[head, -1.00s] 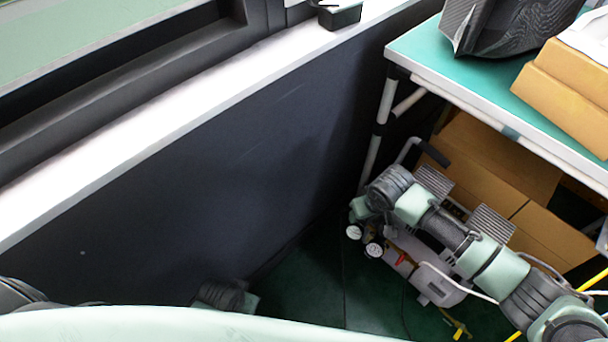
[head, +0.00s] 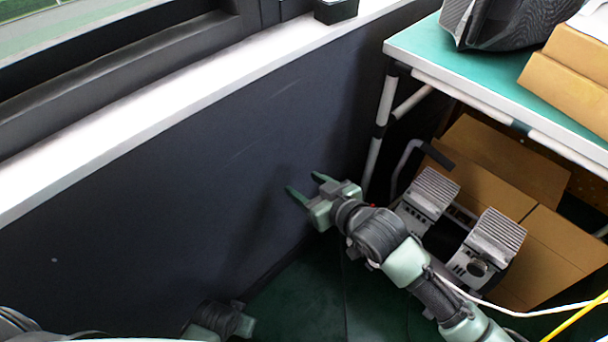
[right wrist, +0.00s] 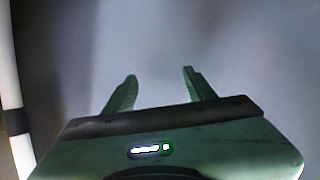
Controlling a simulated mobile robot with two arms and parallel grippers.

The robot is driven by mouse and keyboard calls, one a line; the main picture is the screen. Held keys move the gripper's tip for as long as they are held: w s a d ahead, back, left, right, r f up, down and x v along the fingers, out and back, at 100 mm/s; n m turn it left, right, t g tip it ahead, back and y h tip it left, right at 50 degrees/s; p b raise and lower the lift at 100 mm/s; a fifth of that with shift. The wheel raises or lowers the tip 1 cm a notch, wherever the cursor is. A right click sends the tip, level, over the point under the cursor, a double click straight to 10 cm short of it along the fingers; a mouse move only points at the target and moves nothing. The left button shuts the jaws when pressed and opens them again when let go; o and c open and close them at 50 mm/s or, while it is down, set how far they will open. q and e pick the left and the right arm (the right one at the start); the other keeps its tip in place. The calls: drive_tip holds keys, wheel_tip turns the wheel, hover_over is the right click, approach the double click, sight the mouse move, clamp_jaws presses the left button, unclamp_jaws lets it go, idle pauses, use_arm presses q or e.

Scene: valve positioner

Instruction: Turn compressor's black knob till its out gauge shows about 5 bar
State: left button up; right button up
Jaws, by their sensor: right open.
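The compressor (head: 488,243) stands on the floor under the bench, with two grey finned heads and a carrying handle in view. My right arm crosses in front of its left side. The black knob and the gauges are hidden in the head view. My right gripper (head: 305,184) is open and empty, left of the compressor and in front of the dark wall panel. In the right wrist view its two green fingers (right wrist: 159,76) stand apart with only a plain grey surface beyond them. Part of my left arm shows at the bottom left; its gripper fingers do not show.
A white cable and a yellow one (head: 580,315) run at the lower right. The green floor (head: 300,300) is clear at lower middle.

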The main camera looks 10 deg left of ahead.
drive_tip(key=shift+s+a+r+t+y+b, duration=0.15)
drive_tip(key=shift+r+t+y, duration=0.2)
drive_tip(key=shift+r, duration=0.5)
drive_tip(key=shift+w+a+r+t+y+b, duration=0.15)
drive_tip(key=shift+r+t+y, duration=0.2)
drive_tip(key=shift+r, duration=0.55)
drive_tip(key=shift+s+a+r+t+y+b, duration=0.15)
drive_tip(key=shift+r+t+y, duration=0.2)
drive_tip(key=shift+r, duration=0.5)
drive_tip(key=shift+d, duration=0.1)
